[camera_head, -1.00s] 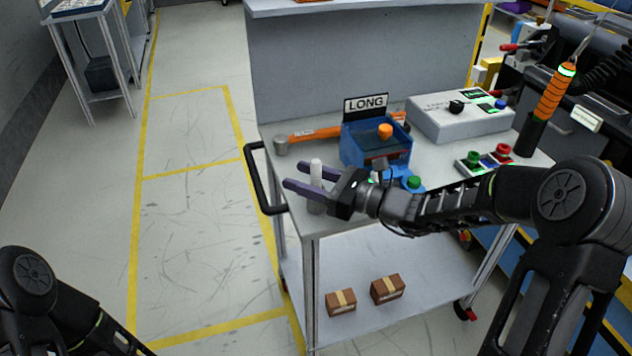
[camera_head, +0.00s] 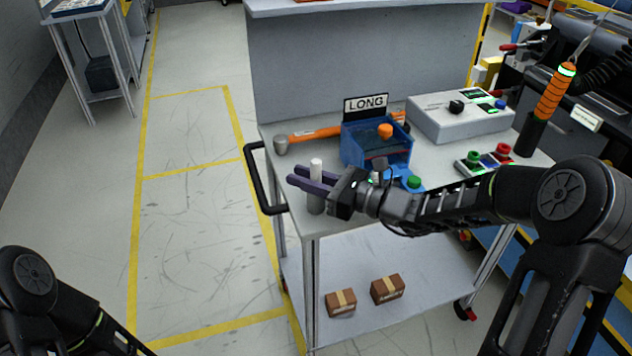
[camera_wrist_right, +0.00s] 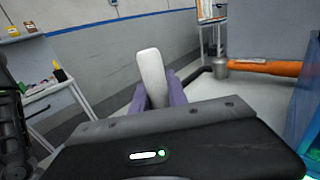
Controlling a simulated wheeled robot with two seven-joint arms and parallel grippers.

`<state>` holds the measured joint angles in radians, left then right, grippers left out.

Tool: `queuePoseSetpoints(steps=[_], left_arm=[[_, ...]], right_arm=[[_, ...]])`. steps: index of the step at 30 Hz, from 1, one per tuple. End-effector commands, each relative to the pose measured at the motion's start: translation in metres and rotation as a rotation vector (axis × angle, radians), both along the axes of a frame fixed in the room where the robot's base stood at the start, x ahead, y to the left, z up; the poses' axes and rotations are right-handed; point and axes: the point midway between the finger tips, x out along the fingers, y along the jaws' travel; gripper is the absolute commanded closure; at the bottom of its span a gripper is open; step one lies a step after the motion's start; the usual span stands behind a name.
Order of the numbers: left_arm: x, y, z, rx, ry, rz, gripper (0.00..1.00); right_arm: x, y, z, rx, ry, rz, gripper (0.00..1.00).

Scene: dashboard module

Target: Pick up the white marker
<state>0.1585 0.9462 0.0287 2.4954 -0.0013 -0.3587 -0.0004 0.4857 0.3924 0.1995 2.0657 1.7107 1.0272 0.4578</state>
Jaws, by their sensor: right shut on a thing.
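The white marker (camera_head: 316,168) stands upright near the left front corner of the cart top. Its lower part is grey (camera_head: 316,204), and I cannot tell whether that is a holder or the marker's own body. My right gripper (camera_head: 315,181) is shut on the marker, with its purple fingers on both sides of it. In the right wrist view the marker (camera_wrist_right: 152,75) rises between the fingers (camera_wrist_right: 160,98). My left gripper is out of view; only part of my left arm shows at lower left.
A blue bin (camera_head: 361,152) with a LONG sign (camera_head: 365,103) stands behind the right gripper. A hammer with an orange handle (camera_head: 315,133) lies to its left. A grey control box (camera_head: 460,120) is at the back right. The cart's black handle (camera_head: 263,182) is at the left edge.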

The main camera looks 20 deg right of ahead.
Motion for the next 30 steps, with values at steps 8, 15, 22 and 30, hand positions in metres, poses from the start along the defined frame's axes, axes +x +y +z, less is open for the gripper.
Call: queuePoseSetpoints(steps=[8,15,22,30], left_arm=[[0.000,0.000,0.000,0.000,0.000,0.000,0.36],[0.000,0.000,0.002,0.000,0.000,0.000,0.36],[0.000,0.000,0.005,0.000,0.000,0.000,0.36],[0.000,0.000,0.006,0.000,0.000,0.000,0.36]], right_arm=[[0.000,0.000,0.003,0.000,-0.001,0.000,1.00],[0.000,0.000,0.035,-0.002,-0.006,0.001,1.00],[0.000,0.000,0.080,-0.002,-0.006,0.000,1.00],[0.000,0.000,0.101,0.000,0.000,0.000,1.00]])
